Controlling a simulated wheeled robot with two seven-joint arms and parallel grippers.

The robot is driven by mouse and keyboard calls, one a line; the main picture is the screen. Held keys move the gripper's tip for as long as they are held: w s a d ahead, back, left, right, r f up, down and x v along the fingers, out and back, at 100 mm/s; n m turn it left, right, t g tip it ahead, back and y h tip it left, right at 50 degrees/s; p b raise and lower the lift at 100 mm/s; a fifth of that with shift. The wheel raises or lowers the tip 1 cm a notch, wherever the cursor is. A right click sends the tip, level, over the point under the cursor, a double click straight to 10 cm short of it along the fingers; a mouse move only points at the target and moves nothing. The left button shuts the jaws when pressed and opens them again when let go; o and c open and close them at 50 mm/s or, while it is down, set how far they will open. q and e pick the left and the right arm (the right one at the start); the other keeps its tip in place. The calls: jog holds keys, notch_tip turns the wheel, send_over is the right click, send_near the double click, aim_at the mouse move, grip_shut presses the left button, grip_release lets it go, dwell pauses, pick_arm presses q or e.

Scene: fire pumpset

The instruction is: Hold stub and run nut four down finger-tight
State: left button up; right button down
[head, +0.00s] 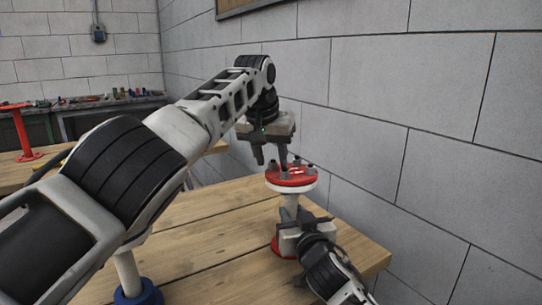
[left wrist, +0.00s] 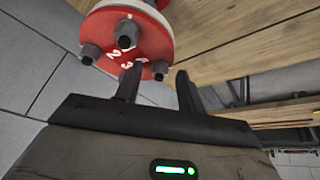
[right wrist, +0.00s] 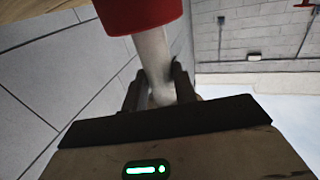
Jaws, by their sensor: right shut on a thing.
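The stub is a white pipe (head: 291,203) with a red flange (head: 291,179) on top and a red foot (head: 276,250) at the table. The flange face carries painted numbers and several dark nuts on studs, including one nut (left wrist: 90,53) in the left wrist view. My left gripper (head: 270,160) points down beside the flange, fingers apart. In the left wrist view a nut (left wrist: 160,73) shows between its fingertips (left wrist: 160,70); I cannot tell whether they touch it. My right gripper (head: 287,238) is shut on the pipe, also in the right wrist view (right wrist: 158,82), below the flange.
The stub stands near the right edge of a wooden table (head: 205,225), close to a grey block wall (head: 350,100). A blue-footed post (head: 137,295) is at the front left. A red stand (head: 22,135) and a tool-strewn bench (head: 105,102) are behind.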

pick_arm(q)
grip_shut()
jog(key=shift+a+m+h, duration=0.1)
jog(key=shift+m+h, duration=0.2)
jog(key=shift+m, duration=0.5)
grip_release()
